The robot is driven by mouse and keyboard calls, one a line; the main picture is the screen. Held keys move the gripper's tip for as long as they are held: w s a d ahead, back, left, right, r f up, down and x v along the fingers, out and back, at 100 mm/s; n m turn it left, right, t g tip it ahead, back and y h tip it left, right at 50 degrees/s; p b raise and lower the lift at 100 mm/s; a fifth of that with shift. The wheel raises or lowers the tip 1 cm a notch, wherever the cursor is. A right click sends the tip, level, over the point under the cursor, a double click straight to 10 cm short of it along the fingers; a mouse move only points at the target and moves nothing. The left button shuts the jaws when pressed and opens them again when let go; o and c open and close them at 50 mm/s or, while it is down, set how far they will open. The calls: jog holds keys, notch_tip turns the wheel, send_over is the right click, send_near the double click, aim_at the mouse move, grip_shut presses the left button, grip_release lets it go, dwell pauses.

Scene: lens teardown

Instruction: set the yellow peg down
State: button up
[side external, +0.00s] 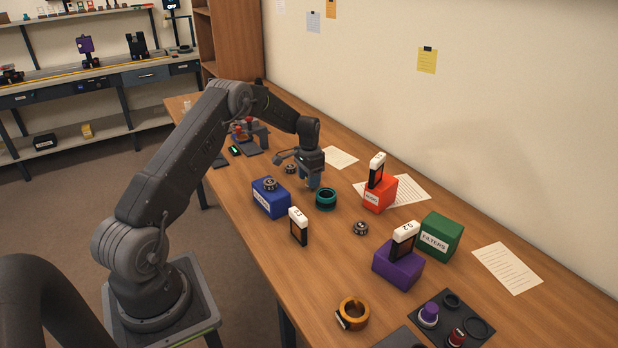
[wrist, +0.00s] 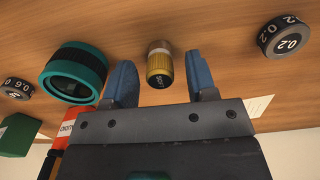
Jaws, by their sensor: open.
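The yellow peg (wrist: 160,66), a short knurled brass-coloured cylinder with a silver collar, stands between the fingers of my gripper (wrist: 160,74) in the wrist view. A gap shows on each side of it, so the blue fingers are open and not touching it. Its end with small lettering faces the camera; its other end appears to meet the wooden table. In the side view my gripper (side external: 313,185) points down, low over the table behind the teal ring; I cannot make out the peg there.
The teal ring (wrist: 75,72) lies close beside one finger. A black 0.2 dial (wrist: 284,35) lies on the other side. The blue box (side external: 270,198), orange box (side external: 379,194), purple box (side external: 398,264) and green box (side external: 440,236) stand around the table.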

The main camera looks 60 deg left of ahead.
notch_tip(320, 180, up, 11)
jog(key=s+d+r+t, duration=0.1)
jog(key=s+d+r, duration=0.1)
jog(key=d+r, duration=0.9)
jog(key=s+d+r+t, duration=0.2)
jog(key=s+d+r, duration=0.5)
jog(key=s+d, duration=0.15)
jog(key=s+d+t, duration=0.1)
jog(key=s+d, duration=0.5)
jog(key=s, duration=0.3)
jog(key=s+d+f+t, duration=0.1)
jog(key=s+d, duration=0.6)
jog(key=s, duration=0.2)
jog(key=shift+s+f+t, duration=0.25)
jog(key=shift+s+t, duration=0.05)
jog(key=shift+s, duration=0.05)
